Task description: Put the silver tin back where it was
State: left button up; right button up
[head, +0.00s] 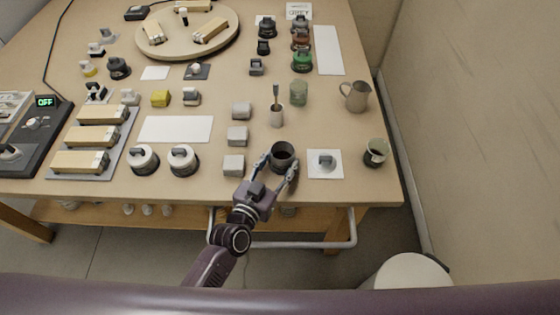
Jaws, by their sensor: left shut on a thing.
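My left gripper (275,171) reaches in from the bottom. Its two fingers are shut on the sides of a dark grey, round, open container (282,153) near the table's front edge. This container may be the silver tin, but its colour looks dark and I cannot tell for sure. It seems upright; whether it touches the table is not clear. Just right of it lies a white square card (334,172) with a small grey knobbed piece (325,160) on it. My right gripper is not in view.
A cup (376,152) and a jug (355,96) stand to the right. A holder with a brush (277,115) and a green glass (299,93) stand behind. Grey blocks (234,165) line the left side. A blank white card (176,129) lies farther left.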

pick_arm(q)
jog(key=o, duration=1.3)
jog(key=shift+f, duration=0.1)
jog(key=shift+s, duration=0.15)
jog(key=v, duration=1.2)
